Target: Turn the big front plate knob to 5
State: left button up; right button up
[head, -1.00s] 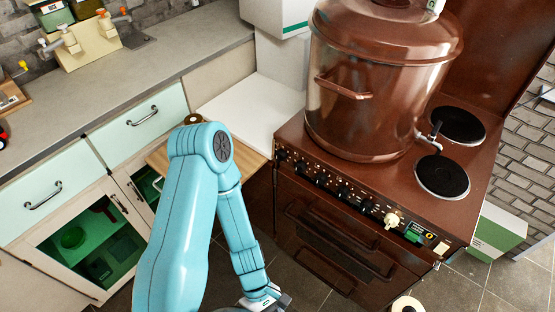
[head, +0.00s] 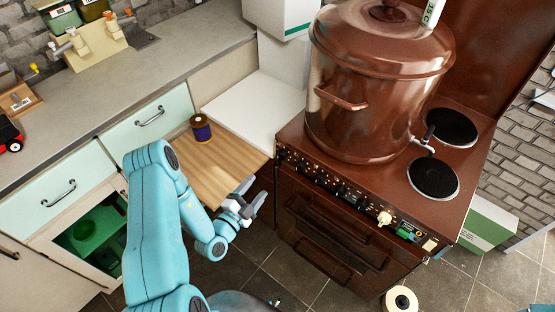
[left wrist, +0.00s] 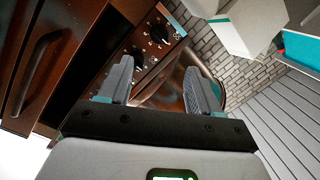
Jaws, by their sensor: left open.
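The brown stove's front panel (head: 335,188) carries a row of black knobs (head: 320,178) and one cream knob (head: 385,217) toward its right end. Their labels are too small to read, so I cannot tell which is the big front plate knob. My left gripper (head: 254,204) is open and empty, left of the stove and below the knob row, apart from it. In the left wrist view its two fingers (left wrist: 160,90) are spread, with a black knob (left wrist: 159,33) on the panel beyond them.
A large brown pot (head: 365,90) stands on the stove, with bare black plates (head: 433,176) to its right. A pulled-out wooden board (head: 222,165) bearing a spool (head: 201,129) lies close to my left arm. A tape roll (head: 400,302) is on the floor, otherwise open before the stove.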

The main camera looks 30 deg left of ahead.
aim_at(279, 160)
pick_arm(q)
jog(key=w, duration=0.4)
jog(key=w+p, duration=0.1)
jog(key=w, duration=0.8)
jog(key=shift+w+a+p, duration=0.15)
jog(key=shift+a+p, duration=0.15)
jog(key=shift+p, duration=0.1)
jog(key=shift+c, duration=0.4)
jog(key=c, duration=0.9)
